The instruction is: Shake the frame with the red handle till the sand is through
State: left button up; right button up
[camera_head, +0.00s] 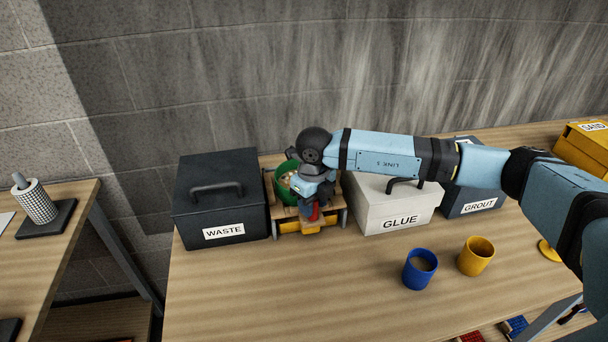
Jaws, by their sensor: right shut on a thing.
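The frame (281,168) is a green round sieve with pale, lumpy bits in it. It sits on a small wooden stand (272,160) between the WASTE box and the GLUE box. Its red handle (314,212) shows at the front, partly hidden by my gripper. My right gripper (311,208) reaches over from the right and is shut on the red handle. A yellow tray (290,227) is under the stand. My wrist hides much of the sieve, and I cannot tell how much sand is in it. My left gripper is not in view.
The dark WASTE box (218,190) stands close on the left, the white GLUE box (390,212) close on the right. A GROUT box (474,204) and yellow SAND box (585,148) stand farther right. Blue (419,271) and yellow (475,257) cups are in front.

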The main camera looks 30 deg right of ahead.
jog(key=shift+s+a, duration=0.1)
jog(key=shift+s, duration=0.4)
